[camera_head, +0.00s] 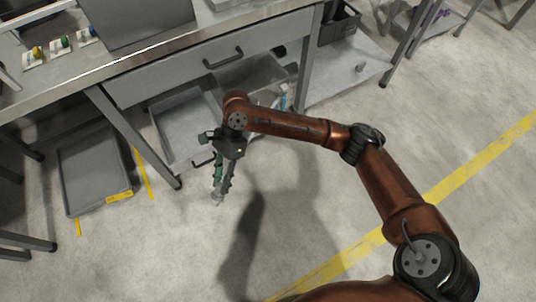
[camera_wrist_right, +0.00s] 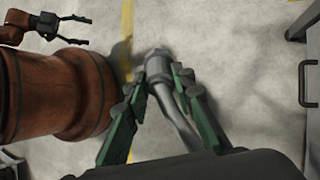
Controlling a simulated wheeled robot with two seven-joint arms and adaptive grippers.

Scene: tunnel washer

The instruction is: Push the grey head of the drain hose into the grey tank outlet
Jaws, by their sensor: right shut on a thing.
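The grey head of the drain hose (camera_wrist_right: 157,66) is between the green fingers of my right gripper (camera_wrist_right: 160,74), which is shut on it. The grey hose (camera_wrist_right: 181,122) runs back from the head between the fingers. In the head view my right gripper (camera_head: 220,182) points down over the floor, with the light grey hose head (camera_head: 216,199) at its tips. My left gripper (camera_wrist_right: 68,30) shows at the top left of the right wrist view, open and empty. I cannot make out the grey tank outlet in either view.
A steel workbench (camera_head: 150,50) with a handled drawer (camera_head: 222,62) stands behind my right gripper. A grey tray (camera_head: 95,172) lies on the floor at left. An open grey bin (camera_head: 185,125) is under the bench. Floor in front is clear, with yellow lines.

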